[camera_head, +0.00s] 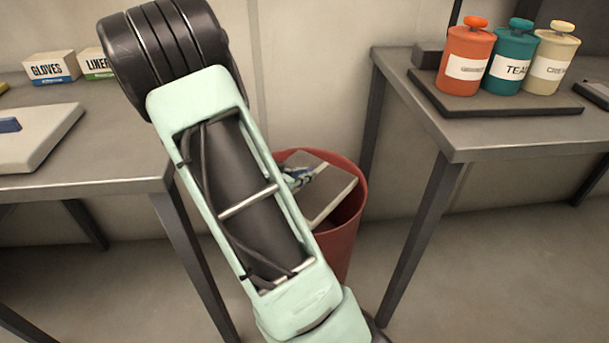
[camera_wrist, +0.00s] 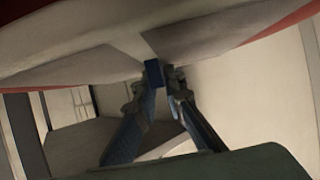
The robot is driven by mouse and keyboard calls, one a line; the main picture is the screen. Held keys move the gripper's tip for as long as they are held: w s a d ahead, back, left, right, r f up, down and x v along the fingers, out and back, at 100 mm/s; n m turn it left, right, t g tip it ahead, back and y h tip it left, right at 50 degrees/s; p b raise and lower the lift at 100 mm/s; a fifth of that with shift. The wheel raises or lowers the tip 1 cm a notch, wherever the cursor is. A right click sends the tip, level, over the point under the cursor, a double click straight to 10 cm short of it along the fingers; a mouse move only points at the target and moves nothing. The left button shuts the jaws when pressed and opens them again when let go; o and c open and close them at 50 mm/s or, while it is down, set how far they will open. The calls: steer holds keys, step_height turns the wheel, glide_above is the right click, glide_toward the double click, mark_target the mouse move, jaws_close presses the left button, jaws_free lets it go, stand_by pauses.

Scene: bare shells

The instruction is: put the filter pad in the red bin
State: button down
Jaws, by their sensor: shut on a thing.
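The red bin (camera_head: 343,243) stands on the floor between two tables. A flat grey-beige slab, which I take to be the filter pad (camera_head: 334,194), lies tilted within the bin's mouth in the head view. My gripper (camera_head: 299,178) is at the pad's left side, over the bin's mouth, partly hidden by my arm. In the wrist view my gripper's fingers (camera_wrist: 162,78) close together at a small blue piece (camera_wrist: 153,73), beneath a broad pale surface with red edges. I cannot tell whether the pad touches the bin's inside. The bin's left side is hidden behind my arm.
The left table (camera_head: 120,143) holds a pale slab with a blue block (camera_head: 38,137) and small boxes, one marked GLOVES (camera_head: 51,68). The right table (camera_head: 480,138) holds orange (camera_head: 466,62), teal (camera_head: 508,60) and cream (camera_head: 551,62) canisters on a dark tray (camera_head: 500,105). Table legs flank the bin.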

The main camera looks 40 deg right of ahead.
steer(key=c, duration=1.9)
jaws_free()
steer(key=shift+c, duration=0.2)
step_height(320, 180, up, 7)
steer(key=p, duration=0.8)
steer(key=shift+r, duration=0.15)
